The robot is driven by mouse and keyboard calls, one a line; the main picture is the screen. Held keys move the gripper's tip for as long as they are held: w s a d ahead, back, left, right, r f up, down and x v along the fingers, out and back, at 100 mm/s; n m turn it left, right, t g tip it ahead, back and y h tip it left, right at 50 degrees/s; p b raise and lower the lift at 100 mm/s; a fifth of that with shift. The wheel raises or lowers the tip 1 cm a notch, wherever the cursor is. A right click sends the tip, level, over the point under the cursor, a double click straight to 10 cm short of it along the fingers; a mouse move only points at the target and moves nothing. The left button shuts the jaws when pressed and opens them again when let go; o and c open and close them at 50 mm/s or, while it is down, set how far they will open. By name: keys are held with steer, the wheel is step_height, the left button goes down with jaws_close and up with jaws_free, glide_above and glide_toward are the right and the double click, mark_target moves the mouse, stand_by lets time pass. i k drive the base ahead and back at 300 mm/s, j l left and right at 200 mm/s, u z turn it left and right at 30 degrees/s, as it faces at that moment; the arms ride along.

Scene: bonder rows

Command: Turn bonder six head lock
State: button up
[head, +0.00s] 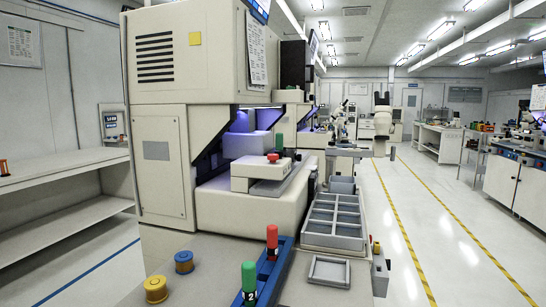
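A large cream bonder (160,150) fills the left middle of the head view. A low cream head (262,172) sticks out at its front, with a red knob (272,157) on top. I cannot read a bonder number, nor tell whether this is bonder six or whether the knob is its head lock. In front, a blue rack (270,270) holds an upright green handle (249,280) marked 2 and an upright red handle (272,240). My gripper is not in view.
A grey compartment tray (333,220) and a small empty tray (329,271) lie right of the rack. Yellow and blue spools (156,289) stand at left. More machines continue behind. A clear aisle with yellow lines (412,220) runs along the right.

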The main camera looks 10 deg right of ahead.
mark_target(272, 158)
steer(key=i+l+u, duration=0.1)
steer(key=u, duration=0.45)
steer(key=i+l+u, duration=0.2)
steer(key=l, duration=0.25)
steer(key=l+u, duration=0.2)
steer(key=l, duration=0.2)
steer(key=i+l+u, duration=0.1)
steer(key=l+u, duration=0.15)
steer(key=l, duration=0.2)
steer(key=l+u, duration=0.25)
steer(key=l, duration=2.65)
steer(key=i, duration=0.1)
